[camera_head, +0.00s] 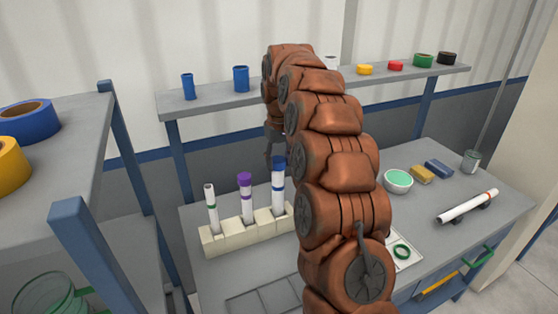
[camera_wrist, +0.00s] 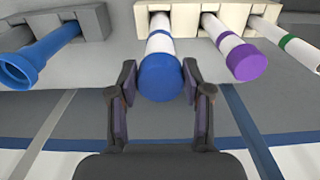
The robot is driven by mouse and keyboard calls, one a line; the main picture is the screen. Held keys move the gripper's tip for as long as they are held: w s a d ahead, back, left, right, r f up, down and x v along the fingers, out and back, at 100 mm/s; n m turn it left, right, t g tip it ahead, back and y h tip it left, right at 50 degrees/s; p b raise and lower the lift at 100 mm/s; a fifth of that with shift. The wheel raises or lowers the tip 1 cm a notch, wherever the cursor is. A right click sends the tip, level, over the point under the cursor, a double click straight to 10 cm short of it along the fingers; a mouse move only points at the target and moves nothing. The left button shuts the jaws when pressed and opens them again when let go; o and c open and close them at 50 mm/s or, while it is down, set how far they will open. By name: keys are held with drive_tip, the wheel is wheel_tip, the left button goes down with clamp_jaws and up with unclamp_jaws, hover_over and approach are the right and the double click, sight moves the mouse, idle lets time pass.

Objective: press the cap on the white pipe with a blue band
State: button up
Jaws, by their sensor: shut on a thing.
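The white pipe with a blue band (camera_wrist: 161,45) stands in the cream rack (camera_head: 213,243), in the slot nearest my arm. A blue cap (camera_wrist: 160,80) is at its top end; in the head view the cap (camera_head: 278,163) appears on the pipe (camera_head: 279,198). I cannot tell how far down it sits. My gripper (camera_wrist: 159,76) is shut on the blue cap, one finger on each side. My arm hides part of the gripper in the head view.
Beside it in the rack stand a purple-capped pipe (camera_head: 246,203) and an uncapped green-banded pipe (camera_head: 211,208). A grey block with blue pipes (camera_wrist: 88,20) is close on the other side. A bowl (camera_head: 397,182) and a lying pipe (camera_head: 467,206) are on the right.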

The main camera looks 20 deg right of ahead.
sight(279, 161)
drive_tip(key=shift+f+b, duration=0.4)
drive_tip(key=shift+f, duration=0.2)
idle(0.4)
drive_tip(key=o, duration=1)
drive_tip(key=o, duration=0.4)
drive_tip(key=shift+r, duration=0.15)
drive_tip(key=shift+r+p, duration=1.3)
drive_tip(key=shift+r, duration=2.05)
